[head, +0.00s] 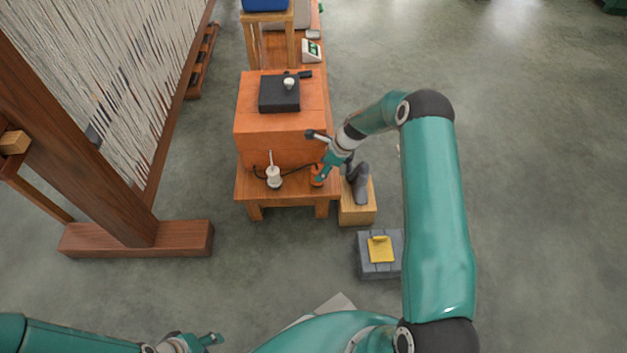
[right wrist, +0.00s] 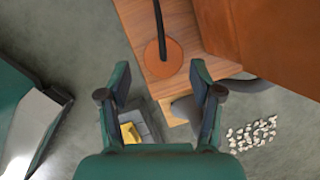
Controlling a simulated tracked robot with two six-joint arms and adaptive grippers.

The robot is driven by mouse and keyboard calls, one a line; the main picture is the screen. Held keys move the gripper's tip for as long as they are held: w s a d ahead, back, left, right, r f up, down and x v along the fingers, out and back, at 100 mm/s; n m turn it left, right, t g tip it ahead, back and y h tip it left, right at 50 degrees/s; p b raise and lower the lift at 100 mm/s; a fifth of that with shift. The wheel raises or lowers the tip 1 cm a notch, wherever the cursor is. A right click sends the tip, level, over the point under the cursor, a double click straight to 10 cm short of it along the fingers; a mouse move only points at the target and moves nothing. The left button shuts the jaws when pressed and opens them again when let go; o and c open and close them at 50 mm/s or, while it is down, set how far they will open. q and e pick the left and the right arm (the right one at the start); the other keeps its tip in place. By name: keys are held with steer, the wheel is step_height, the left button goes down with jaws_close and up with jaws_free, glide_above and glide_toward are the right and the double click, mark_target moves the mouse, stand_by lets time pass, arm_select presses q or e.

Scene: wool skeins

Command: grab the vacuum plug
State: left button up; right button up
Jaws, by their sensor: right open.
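No object in these frames is clearly recognisable as a vacuum plug. A white piece with a thin upright stem (head: 273,177) stands on the low wooden table (head: 250,190), with a dark cord beside it. To its right is a round orange base (right wrist: 160,62) with a black curved stalk (right wrist: 159,25); my gripper partly hides it in the head view. My right gripper (head: 322,172) is over the table's front right, its fingers apart around empty space in the right wrist view (right wrist: 160,82). My left gripper (head: 205,341) is at the bottom edge, its jaws unclear.
A large orange block (head: 283,138) stands behind on the table, bearing a flat black box (head: 279,97). A grey object (head: 361,185) rests on a wooden block (head: 357,214) at the right. A grey box (head: 378,268) with a yellow item is nearer. A loom (head: 75,150) fills the left.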

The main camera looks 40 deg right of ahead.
steer(key=shift+w+b+x, duration=0.25)
steer(key=shift+b+x, duration=0.45)
steer(key=shift+x, duration=0.65)
steer(key=shift+w+b+x, duration=0.2)
steer(key=shift+b+x, duration=0.45)
steer(key=shift+x, duration=0.7)
steer(key=shift+r, duration=0.2)
steer(key=c, duration=1)
